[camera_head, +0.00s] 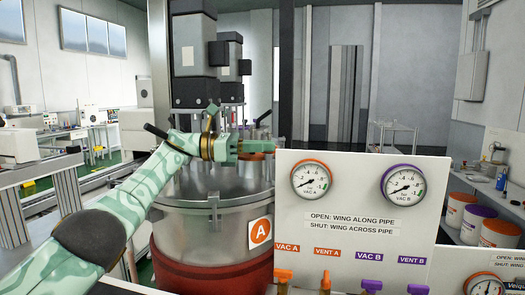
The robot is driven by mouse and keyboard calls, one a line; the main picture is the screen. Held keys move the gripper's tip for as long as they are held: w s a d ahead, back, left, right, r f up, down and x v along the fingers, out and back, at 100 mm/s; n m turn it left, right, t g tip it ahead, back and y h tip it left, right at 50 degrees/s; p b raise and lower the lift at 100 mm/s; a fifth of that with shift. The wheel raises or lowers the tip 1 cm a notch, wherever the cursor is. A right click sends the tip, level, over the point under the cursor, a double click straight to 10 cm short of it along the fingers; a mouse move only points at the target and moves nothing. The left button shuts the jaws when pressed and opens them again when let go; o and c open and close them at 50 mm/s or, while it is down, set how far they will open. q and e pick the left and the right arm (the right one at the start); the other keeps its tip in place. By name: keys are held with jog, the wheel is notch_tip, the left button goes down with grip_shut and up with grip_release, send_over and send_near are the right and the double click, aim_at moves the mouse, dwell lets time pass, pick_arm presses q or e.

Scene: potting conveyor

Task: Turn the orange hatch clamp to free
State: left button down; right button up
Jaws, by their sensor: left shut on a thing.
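My left gripper (262,147) reaches in over the lid of the steel vessel (187,225), which carries an orange "A" label. It is shut on the orange hatch clamp (255,156). Only a little orange shows at and below the fingers, because the gripper and the white panel's top edge hide the rest. I cannot tell how far the clamp is turned. My right gripper is not in view.
A white gauge panel (350,242) stands close in front, right of the vessel, with orange and purple valve wings at its bottom. Grey motor units (193,45) rise above the lid. A black-handled lever (155,130) lies left of the gripper. Paint-like buckets (461,208) stand far right.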

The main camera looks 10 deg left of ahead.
pick_arm(q)
jog(key=shift+f, duration=0.1)
jog(key=c, duration=1.5)
grip_release()
jog(key=shift+a, duration=0.1)
jog(key=v, duration=1.6)
jog(key=shift+s+a+b, duration=0.1)
jog(key=shift+b, duration=0.2)
